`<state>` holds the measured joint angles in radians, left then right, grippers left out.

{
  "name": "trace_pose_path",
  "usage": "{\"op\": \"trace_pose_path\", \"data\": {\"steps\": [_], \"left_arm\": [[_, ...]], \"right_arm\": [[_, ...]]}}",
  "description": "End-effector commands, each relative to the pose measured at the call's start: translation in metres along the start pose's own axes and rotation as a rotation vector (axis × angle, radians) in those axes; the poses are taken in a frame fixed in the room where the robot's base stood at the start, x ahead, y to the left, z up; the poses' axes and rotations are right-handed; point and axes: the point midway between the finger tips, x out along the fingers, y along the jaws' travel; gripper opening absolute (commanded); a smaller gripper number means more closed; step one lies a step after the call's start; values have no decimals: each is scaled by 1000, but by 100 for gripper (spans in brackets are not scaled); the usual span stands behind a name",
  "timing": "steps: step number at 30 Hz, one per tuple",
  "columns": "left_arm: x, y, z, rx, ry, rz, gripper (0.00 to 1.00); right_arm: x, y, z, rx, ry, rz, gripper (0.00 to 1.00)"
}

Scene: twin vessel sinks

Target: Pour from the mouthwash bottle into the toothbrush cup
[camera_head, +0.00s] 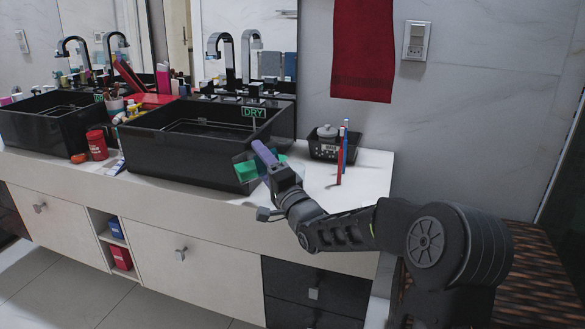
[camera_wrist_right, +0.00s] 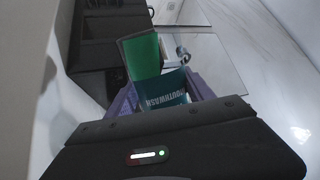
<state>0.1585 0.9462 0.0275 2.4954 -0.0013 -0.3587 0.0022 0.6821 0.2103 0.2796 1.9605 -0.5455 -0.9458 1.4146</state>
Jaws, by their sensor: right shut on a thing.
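My right gripper (camera_head: 262,158), with purple fingers, is shut on the teal mouthwash bottle (camera_wrist_right: 172,88) in front of the right sink. In the right wrist view its label reads "MOUTHWASH" between my fingers (camera_wrist_right: 157,92). In the head view the bottle (camera_head: 245,170) is partly hidden by the gripper. Red and blue upright sticks (camera_head: 341,152), like toothbrushes, stand on the counter to the right; I cannot make out a cup around them. A small cup-like holder (camera_head: 115,105) with coloured items stands between the sinks. My left gripper is not in view.
A black basket (camera_head: 333,146) with a grey lidded jar stands behind the sticks. The right black sink (camera_head: 185,150) bears a "DRY" sign (camera_head: 254,112). A red can (camera_head: 97,145) stands at the left. The counter's right end (camera_head: 372,172) is clear.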

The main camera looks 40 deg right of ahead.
Motion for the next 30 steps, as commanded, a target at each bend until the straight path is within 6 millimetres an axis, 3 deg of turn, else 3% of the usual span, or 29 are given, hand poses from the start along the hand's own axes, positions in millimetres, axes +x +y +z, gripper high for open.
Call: {"op": "trace_pose_path", "data": {"steps": [30], "left_arm": [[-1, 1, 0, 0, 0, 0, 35]], "right_arm": [[1, -4, -1, 59, 17, -3, 10]]}}
